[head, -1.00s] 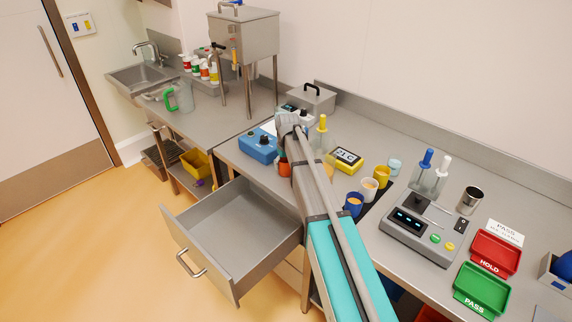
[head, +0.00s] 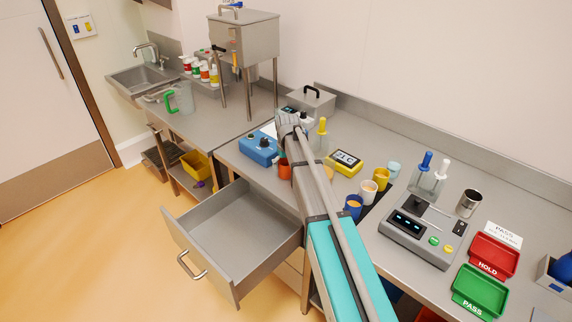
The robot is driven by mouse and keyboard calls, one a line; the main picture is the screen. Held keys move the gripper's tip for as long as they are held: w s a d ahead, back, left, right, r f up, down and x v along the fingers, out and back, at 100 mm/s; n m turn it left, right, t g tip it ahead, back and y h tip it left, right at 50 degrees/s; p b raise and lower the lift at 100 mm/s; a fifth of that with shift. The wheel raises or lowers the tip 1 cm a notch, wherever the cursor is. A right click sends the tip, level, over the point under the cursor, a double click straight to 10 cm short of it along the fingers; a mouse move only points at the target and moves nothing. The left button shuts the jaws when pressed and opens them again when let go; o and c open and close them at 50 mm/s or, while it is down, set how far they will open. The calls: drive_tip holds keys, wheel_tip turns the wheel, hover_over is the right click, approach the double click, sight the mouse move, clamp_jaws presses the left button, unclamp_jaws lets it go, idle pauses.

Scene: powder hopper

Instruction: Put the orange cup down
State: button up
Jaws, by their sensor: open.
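The orange cup (head: 284,169) stands upright on the steel bench, just left of my arm and right of the blue box. Its right side is partly covered by the arm. The end of my arm, with my gripper (head: 289,124), is over the bench behind the cup. The wrist is what shows; the fingers are mostly hidden by it. The gripper is open, and I see nothing held in it. The cup appears apart from the visible wrist.
A blue device (head: 259,149) is left of the cup. White (head: 368,191), blue (head: 352,207) and yellow (head: 381,179) cups stand right of my arm, near a yellow display (head: 345,161). A dropper bottle (head: 321,138) is close beside the wrist. An open drawer (head: 203,263) juts out in front.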

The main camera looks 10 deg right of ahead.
wheel_tip(320, 180, up, 11)
drive_tip(key=s+p, duration=0.1)
drive_tip(key=p, duration=0.9)
drive_tip(key=shift+s+d, duration=0.2)
idle(1.5)
